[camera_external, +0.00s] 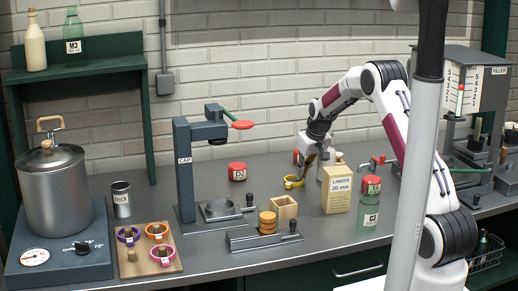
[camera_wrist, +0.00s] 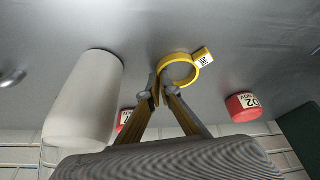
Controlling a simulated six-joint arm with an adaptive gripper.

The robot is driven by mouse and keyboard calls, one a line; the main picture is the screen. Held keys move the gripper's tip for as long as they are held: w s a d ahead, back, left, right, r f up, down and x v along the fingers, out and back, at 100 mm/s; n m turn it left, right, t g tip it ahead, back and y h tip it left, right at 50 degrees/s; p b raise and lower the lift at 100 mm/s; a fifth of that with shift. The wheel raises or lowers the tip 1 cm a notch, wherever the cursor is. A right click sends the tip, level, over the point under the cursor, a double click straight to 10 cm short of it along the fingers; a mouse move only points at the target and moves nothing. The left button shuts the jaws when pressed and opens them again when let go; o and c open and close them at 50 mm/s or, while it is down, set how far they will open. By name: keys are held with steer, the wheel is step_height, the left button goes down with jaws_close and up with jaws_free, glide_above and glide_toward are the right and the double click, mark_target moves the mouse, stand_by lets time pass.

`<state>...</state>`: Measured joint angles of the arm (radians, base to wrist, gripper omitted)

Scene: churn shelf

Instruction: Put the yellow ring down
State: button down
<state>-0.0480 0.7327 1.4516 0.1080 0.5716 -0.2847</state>
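The yellow ring (camera_wrist: 181,70) has a square tag with a printed code on its far side. In the wrist view my gripper (camera_wrist: 163,88) has its fingertips close together at the ring's near edge, with the band pinched between them. In the external view the yellow ring (camera_external: 292,183) shows just below and left of my gripper (camera_external: 303,173), at the counter's middle. I cannot tell whether the ring touches the counter. The fingers partly hide its near edge.
A white bottle (camera_wrist: 85,100) stands close left of my fingers in the wrist view. A red-lidded jar (camera_external: 237,171), an open wooden box (camera_external: 284,208) and the liners carton (camera_external: 337,190) surround the spot. A board (camera_external: 148,268) holds several coloured rings at left.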

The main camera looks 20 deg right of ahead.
steer(key=c, duration=2.3)
jaws_free()
steer(key=shift+r, duration=0.15)
steer(key=shift+v, duration=5.95)
steer(key=shift+s+r, duration=0.1)
